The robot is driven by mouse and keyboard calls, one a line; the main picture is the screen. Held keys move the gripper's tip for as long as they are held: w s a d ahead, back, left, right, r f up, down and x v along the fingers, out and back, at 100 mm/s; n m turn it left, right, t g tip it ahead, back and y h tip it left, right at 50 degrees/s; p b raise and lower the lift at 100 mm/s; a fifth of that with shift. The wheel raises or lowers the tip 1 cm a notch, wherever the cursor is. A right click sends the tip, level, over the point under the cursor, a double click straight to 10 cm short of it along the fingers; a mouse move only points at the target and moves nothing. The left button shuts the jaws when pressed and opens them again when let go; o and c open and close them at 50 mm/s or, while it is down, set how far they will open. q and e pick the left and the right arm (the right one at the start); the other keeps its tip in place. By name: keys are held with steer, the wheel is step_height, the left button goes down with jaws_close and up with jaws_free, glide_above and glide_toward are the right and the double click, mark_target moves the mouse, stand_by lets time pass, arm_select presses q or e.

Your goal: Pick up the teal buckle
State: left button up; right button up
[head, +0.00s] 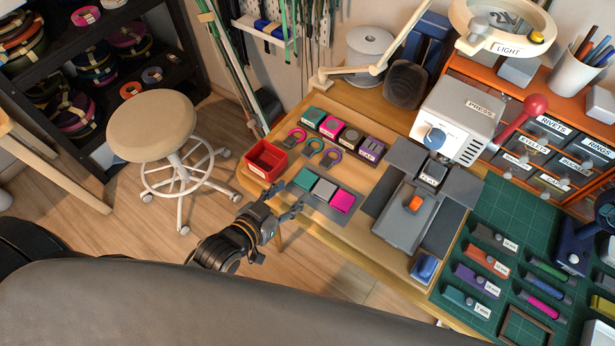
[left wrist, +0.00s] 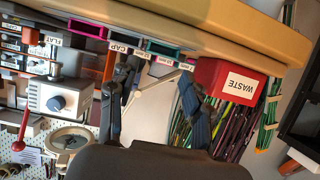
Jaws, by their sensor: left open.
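The teal buckle (head: 315,146) looks like a small U-shaped piece lying on the wooden bench, between a magenta one (head: 297,134) and a purple one (head: 333,157). My left gripper (head: 284,206) is open and empty at the bench's front edge, below and left of the teal buckle and clearly apart from it. In the left wrist view my left gripper (left wrist: 157,88) shows two spread fingers with nothing between them. I cannot make out the buckle there. My right gripper is not in view.
A red waste bin (head: 266,162) stands left of the buckles, also in the left wrist view (left wrist: 228,84). Teal, grey and magenta blocks (head: 323,189) lie on a grey mat between gripper and buckles. Small boxes (head: 331,126) stand behind; a press (head: 457,112) is right.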

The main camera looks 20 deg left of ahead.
mark_target(304, 180)
arm_select(q)
steer(key=shift+p+x, duration=0.3)
steer(key=shift+x, duration=2.9)
steer(key=shift+a, duration=0.1)
steer(key=shift+c, duration=0.4)
steer(key=c, duration=0.3)
